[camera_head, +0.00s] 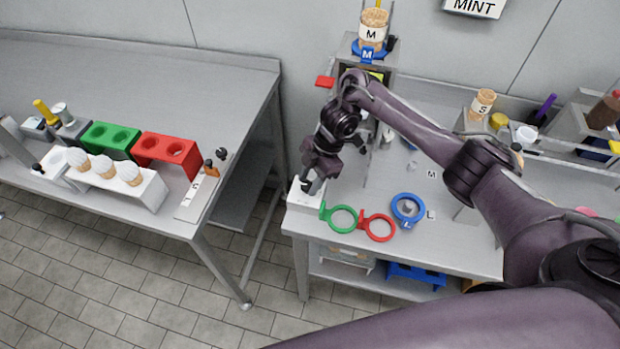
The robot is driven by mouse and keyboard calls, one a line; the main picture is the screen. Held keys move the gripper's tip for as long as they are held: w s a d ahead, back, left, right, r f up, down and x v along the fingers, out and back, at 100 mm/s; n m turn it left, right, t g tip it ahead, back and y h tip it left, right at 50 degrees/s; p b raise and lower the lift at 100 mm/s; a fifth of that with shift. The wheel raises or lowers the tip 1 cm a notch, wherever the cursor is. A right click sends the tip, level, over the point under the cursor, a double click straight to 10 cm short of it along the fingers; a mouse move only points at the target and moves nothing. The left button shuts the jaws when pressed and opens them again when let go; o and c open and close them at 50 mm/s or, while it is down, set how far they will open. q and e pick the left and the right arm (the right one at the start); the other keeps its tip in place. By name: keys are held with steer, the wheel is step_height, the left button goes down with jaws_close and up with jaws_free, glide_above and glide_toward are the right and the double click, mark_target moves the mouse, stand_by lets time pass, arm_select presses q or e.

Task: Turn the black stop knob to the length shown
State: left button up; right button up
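A small black knob (221,154) shows on the left table, at the back end of a pale strip (192,200) marked with S and L. I take it for the stop knob, but it is too small to read its setting. A brown piece with a dark top (210,169) stands beside it. My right gripper (312,187) points down at a white block (303,196) on the near left corner of the right table, well away from that knob. Its fingertips are small and dark, so I cannot tell their opening or whether they hold anything. My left gripper is out of view.
The left table (150,70) holds a green holder (110,138), a red holder (166,150) and a white rack (150,190) with cones. A floor gap separates the tables. Green (341,207), red (378,240) and blue (408,195) rings lie near my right gripper. A MINT sign (474,8) hangs behind.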

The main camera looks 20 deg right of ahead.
steer(key=shift+o, duration=1.2)
steer(key=p+v, duration=0.1)
steer(key=v, duration=0.6)
steer(key=shift+d+r, duration=0.2)
steer(key=shift+r, duration=0.15)
